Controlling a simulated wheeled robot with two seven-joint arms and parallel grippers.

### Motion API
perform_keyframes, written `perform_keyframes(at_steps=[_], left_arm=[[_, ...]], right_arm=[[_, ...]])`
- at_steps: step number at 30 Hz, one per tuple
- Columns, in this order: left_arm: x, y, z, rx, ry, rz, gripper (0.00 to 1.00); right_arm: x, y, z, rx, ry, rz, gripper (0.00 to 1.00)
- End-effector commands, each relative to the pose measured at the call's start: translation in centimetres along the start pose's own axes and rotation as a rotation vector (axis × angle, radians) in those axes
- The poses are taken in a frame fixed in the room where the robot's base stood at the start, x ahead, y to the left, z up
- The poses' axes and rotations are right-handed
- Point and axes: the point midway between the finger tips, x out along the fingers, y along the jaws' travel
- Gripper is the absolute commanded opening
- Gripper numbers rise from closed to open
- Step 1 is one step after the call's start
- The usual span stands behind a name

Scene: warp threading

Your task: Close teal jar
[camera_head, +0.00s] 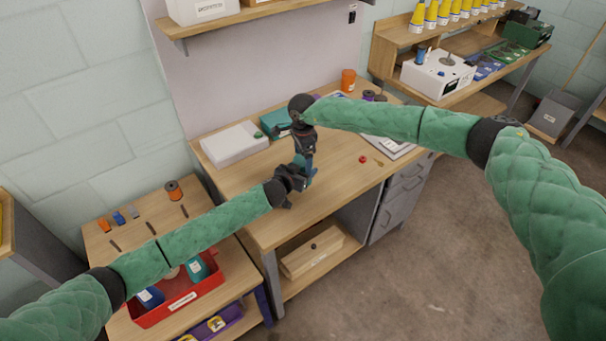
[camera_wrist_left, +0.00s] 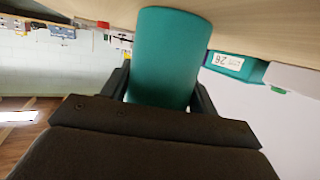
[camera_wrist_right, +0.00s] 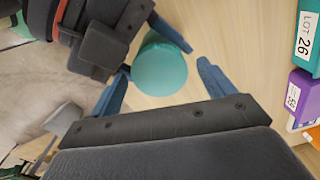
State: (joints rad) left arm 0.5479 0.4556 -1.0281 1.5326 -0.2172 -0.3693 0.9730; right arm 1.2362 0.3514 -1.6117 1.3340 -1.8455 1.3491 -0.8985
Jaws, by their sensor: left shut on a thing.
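The teal jar is a smooth teal cylinder (camera_wrist_left: 172,60), held between the dark fingers of my left gripper (camera_head: 290,178). In the right wrist view its round teal top (camera_wrist_right: 160,70) faces the camera; I cannot tell whether that is a lid or the body's end. In the head view the two grippers mostly hide the jar, above the workbench. My right gripper (camera_head: 305,165) points down over it from above. Its blue fingers are open, one on each side of the round top, with gaps visible in the right wrist view (camera_wrist_right: 162,68).
On the workbench (camera_head: 240,190) stand a white box (camera_head: 235,143) and a teal box (camera_head: 275,122) at the back. A clipboard (camera_head: 390,148) and a small red object (camera_head: 362,159) lie to the right. A red bin (camera_head: 180,303) sits on the lower left table. The bench front is clear.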

Motion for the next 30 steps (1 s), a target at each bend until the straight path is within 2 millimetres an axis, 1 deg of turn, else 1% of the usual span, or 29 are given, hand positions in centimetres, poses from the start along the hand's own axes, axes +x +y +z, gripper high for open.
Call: perform_keyframes(at_steps=[5,8,15,18,26,27,29,30], left_arm=[[0.0,0.0,0.0,0.000,0.000,0.000,0.00],[0.0,0.0,0.0,0.000,0.000,0.000,0.00],[0.0,0.0,0.0,0.000,0.000,0.000,0.00],[0.0,0.0,0.0,0.000,0.000,0.000,0.00],[0.0,0.0,0.0,0.000,0.000,0.000,0.00],[0.0,0.0,0.0,0.000,0.000,0.000,0.00],[0.0,0.0,0.0,0.000,0.000,0.000,0.00],[0.0,0.0,0.0,0.000,0.000,0.000,0.00]], right_arm=[[-0.1,0.0,0.0,0.000,0.000,0.000,0.82],[-0.8,0.0,0.0,-0.001,0.000,0.000,0.82],[-3.5,0.0,0.0,-0.002,0.000,-0.001,0.82],[-4.3,0.0,0.0,-0.001,0.001,0.001,0.82],[-4.5,0.0,0.0,0.000,0.000,0.001,0.82],[-4.5,0.0,0.0,0.000,0.000,0.001,0.89],[-4.5,0.0,0.0,0.000,0.000,0.001,1.00],[-4.5,0.0,0.0,-0.001,0.000,0.001,1.00]])
